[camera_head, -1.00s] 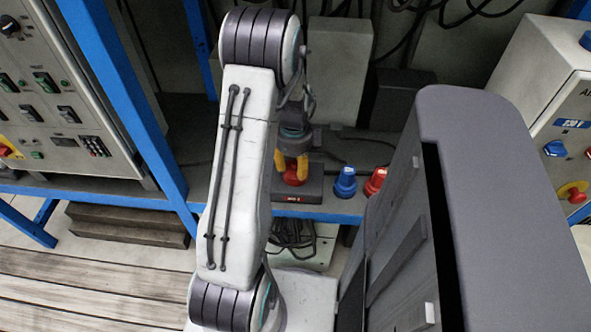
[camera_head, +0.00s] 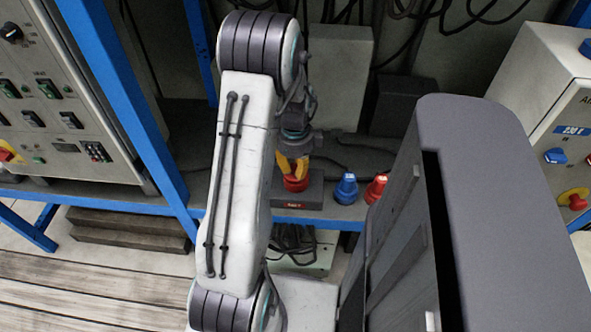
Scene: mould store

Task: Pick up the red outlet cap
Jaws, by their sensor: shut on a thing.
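A red cap (camera_head: 296,184) sits at the top of a dark block with a small red label (camera_head: 297,204) on the blue-edged shelf. My gripper (camera_head: 293,168) has orange fingers and points down over the cap. The fingers are shut on the red cap, and their tips hide its upper part. I cannot tell whether the cap is clear of the block. Another red cap-like piece (camera_head: 377,188) stands farther right, partly hidden by my grey body.
A blue cap-like piece (camera_head: 346,188) stands just right of the block. A grey box (camera_head: 340,75) and cables are behind. Control panels stand at left (camera_head: 60,110) and right (camera_head: 560,110). A blue post (camera_head: 125,110) rises left of my arm.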

